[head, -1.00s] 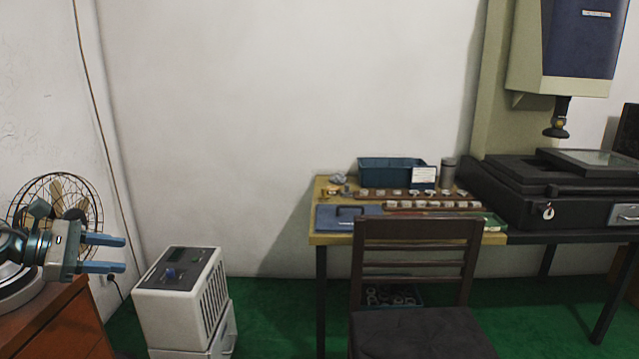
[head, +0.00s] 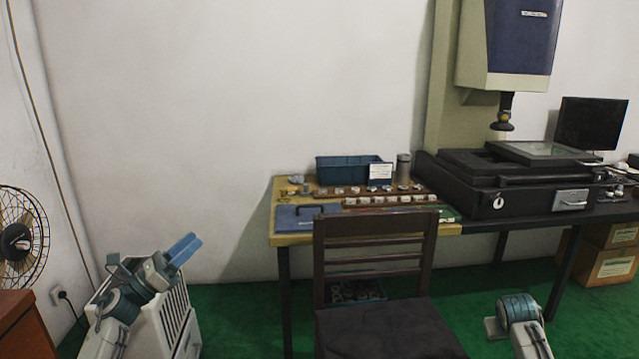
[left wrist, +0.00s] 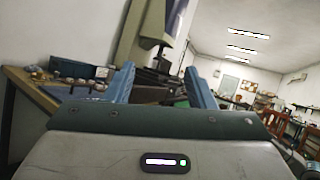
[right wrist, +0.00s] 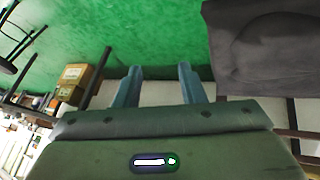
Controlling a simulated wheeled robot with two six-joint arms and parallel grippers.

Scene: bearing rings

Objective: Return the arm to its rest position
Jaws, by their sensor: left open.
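My left gripper (head: 187,250) is raised at the lower left in the head view, in front of the white box-shaped unit. Its blue fingers point up and to the right. In the left wrist view the fingers (left wrist: 162,82) stand apart with nothing between them. My right arm shows only partly at the lower right of the head view. In the right wrist view the right gripper's fingers (right wrist: 162,75) are apart and empty, over green floor beside a dark seat.
The white unit (head: 180,325) stands close to my left arm. A dark chair (head: 375,240) stands before the yellow worktable (head: 265,235), which holds bearing rings in rows and a teal bin (head: 345,168). A black measuring machine (head: 520,200) is to the right. A fan (head: 18,235) is at far left.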

